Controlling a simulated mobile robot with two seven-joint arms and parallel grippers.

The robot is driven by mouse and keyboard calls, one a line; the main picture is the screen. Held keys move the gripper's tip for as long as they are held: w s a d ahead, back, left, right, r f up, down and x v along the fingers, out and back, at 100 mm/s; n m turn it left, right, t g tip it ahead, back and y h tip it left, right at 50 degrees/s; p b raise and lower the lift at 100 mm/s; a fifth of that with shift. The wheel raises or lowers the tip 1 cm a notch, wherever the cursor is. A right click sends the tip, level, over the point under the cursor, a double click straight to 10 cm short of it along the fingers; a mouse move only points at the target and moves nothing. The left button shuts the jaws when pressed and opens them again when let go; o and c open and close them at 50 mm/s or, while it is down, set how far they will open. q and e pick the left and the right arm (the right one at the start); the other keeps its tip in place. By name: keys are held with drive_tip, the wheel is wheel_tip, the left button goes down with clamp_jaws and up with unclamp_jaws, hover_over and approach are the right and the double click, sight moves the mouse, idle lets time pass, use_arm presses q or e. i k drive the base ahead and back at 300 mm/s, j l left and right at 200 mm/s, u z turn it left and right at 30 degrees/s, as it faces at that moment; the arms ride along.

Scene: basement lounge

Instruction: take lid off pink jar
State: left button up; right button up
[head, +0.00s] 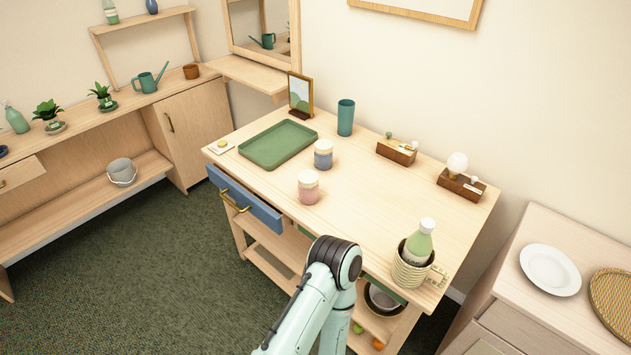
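The pink jar (308,194) stands upright near the front edge of the wooden table, with its pale lid (308,178) on top. A similar blue jar (323,160) with a pale lid stands just behind it. One of my arms reaches up from the bottom of the head view, its dark joint in front of the table's front edge. The part of that arm beyond the joint is hidden, and I see no gripper on it. No other arm shows, and neither gripper can be seen.
A green tray (278,144) lies at the table's left, beside a picture frame (300,95) and a teal cup (346,117). Wooden boxes stand along the back. A ribbed pot (411,268) holding a green bottle (420,241) stands at the front right. A blue drawer (245,201) juts out slightly.

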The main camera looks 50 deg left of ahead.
sight(310, 196)
drive_tip(key=u, duration=1.9)
drive_tip(key=i+j, duration=0.1)
drive_tip(key=j, duration=0.15)
